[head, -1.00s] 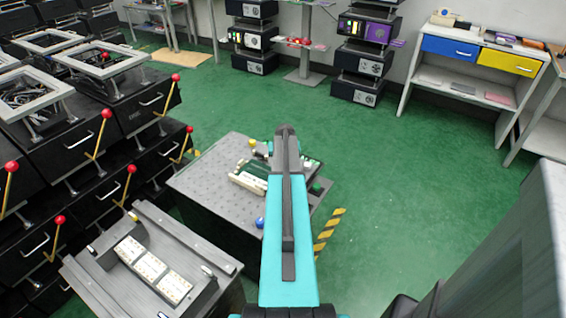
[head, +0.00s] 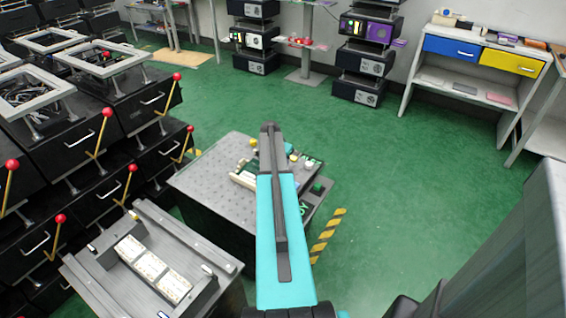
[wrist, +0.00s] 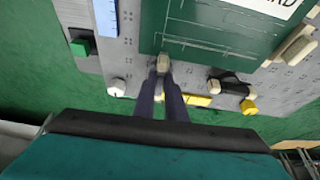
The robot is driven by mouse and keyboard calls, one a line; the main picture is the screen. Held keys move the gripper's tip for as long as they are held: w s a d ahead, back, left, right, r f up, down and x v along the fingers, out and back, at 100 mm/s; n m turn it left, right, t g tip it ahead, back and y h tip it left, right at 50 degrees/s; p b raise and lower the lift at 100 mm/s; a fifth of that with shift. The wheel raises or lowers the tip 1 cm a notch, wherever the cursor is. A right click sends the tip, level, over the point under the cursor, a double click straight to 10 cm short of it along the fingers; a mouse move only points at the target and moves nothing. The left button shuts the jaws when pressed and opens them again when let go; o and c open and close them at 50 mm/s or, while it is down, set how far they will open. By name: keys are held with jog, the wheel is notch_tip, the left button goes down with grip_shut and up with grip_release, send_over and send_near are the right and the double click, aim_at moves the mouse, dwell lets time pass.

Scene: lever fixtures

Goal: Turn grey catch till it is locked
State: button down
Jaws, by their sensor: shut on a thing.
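In the wrist view, my gripper (wrist: 161,80) reaches down to the edge of a green panel (wrist: 225,25) on a grey perforated board. Its two dark fingers are closed around a small grey piece (wrist: 163,62), which looks like the grey catch. The fingers hide most of it, so I cannot tell its angle or whether it is locked. In the head view, my teal arm covers the gripper and the catch. The board (head: 215,180) shows there on top of a dark cabinet.
In the wrist view, a white knob (wrist: 117,87) and green block (wrist: 80,46) are left of the fingers. Red-knobbed levers (head: 96,142) line the dark drawers at left. Green floor (head: 400,180) is open at right.

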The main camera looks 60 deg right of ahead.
jog(key=shift+m, duration=0.3)
jog(key=c, duration=1.8)
grip_release()
jog(key=v, duration=1.3)
jog(key=shift+a+r, duration=0.15)
jog(key=shift+r, duration=0.2)
